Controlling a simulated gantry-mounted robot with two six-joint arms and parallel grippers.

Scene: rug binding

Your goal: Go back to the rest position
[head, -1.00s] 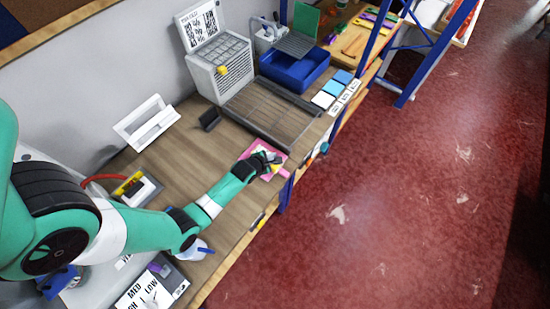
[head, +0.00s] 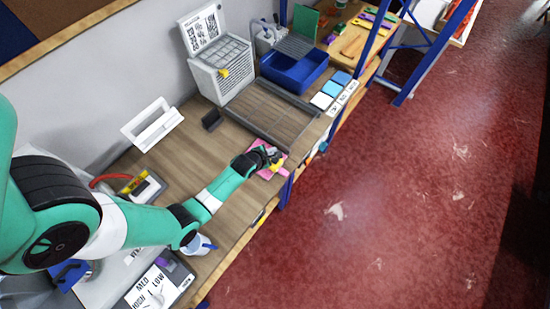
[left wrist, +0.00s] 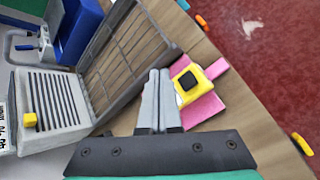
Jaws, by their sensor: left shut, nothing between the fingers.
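My left gripper (head: 274,157) is over the pink piece (head: 266,174) near the front edge of the workbench (head: 228,215). In the left wrist view, the left gripper's two grey fingers (left wrist: 159,78) are together with nothing between them. A yellow block with a black square top (left wrist: 187,82) lies on the pink piece (left wrist: 203,108), just right of the fingertips. Whether the fingers touch the block or the pink piece is unclear. My right gripper is in neither view.
A grey ribbed tray (head: 270,112) lies beyond the gripper, with a blue bin (head: 295,70) behind it. A white vented box (head: 222,75) stands by the wall. A white cup (head: 198,246) is below my left arm. Bare bench lies left of the gripper.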

